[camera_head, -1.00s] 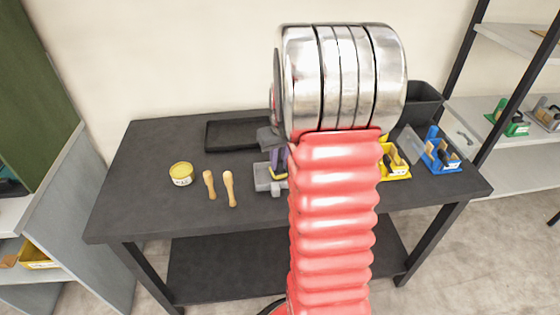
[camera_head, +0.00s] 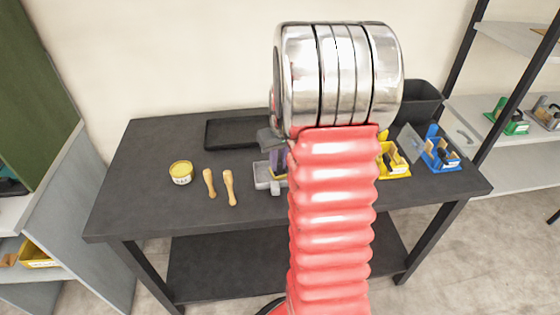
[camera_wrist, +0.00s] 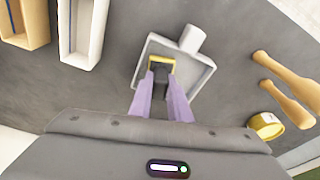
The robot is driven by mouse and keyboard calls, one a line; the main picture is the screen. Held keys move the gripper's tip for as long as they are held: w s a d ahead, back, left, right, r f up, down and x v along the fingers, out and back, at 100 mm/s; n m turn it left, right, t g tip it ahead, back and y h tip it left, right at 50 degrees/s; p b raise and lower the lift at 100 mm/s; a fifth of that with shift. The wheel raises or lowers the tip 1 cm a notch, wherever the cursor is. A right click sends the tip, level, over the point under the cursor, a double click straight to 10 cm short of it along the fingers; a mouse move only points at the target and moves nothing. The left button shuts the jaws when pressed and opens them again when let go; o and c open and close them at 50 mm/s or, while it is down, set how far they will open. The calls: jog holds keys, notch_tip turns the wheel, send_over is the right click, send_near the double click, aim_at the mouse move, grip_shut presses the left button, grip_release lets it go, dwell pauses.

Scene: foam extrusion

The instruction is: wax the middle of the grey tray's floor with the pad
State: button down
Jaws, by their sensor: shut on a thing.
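The grey tray (camera_wrist: 188,78) is a shallow square box with a stubby pale knob at one side. It also shows in the head view (camera_head: 261,176), partly hidden behind my red arm. My gripper (camera_wrist: 160,78) has purple fingers shut on the pad (camera_wrist: 161,63), which shows yellow and black. In the wrist view the pad is over the tray's interior, left of its middle. I cannot tell whether it touches the floor. In the head view, my gripper (camera_head: 277,160) is at the tray's right, partly covered by the arm.
A yellow tin (camera_head: 181,173) and two wooden handles (camera_head: 219,186) lie left of the tray. A black tray (camera_head: 228,133) is behind. Yellow (camera_head: 394,162) and blue (camera_head: 440,155) holders and a black bin (camera_head: 418,103) stand right. The table's front left is clear.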

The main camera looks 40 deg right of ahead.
jog(key=shift+f, duration=0.1)
jog(key=shift+w+a, duration=0.5)
jog(key=shift+a, duration=0.25)
jog(key=shift+w+a, duration=0.5)
jog(key=shift+a, duration=0.25)
jog(key=shift+s+d+f, duration=0.1)
jog(key=shift+s+d, duration=0.45)
jog(key=shift+d, duration=0.2)
jog(key=shift+s+d, duration=0.5)
jog(key=shift+d, duration=0.25)
jog(key=shift+s+a, duration=0.25)
jog(key=shift+s, duration=0.1)
jog(key=shift+w+a+r, duration=0.1)
jog(key=shift+w+a, duration=0.45)
jog(key=shift+a, duration=0.2)
jog(key=shift+w+a+r, duration=0.1)
jog(key=shift+w+a, duration=0.45)
jog(key=shift+a, duration=0.15)
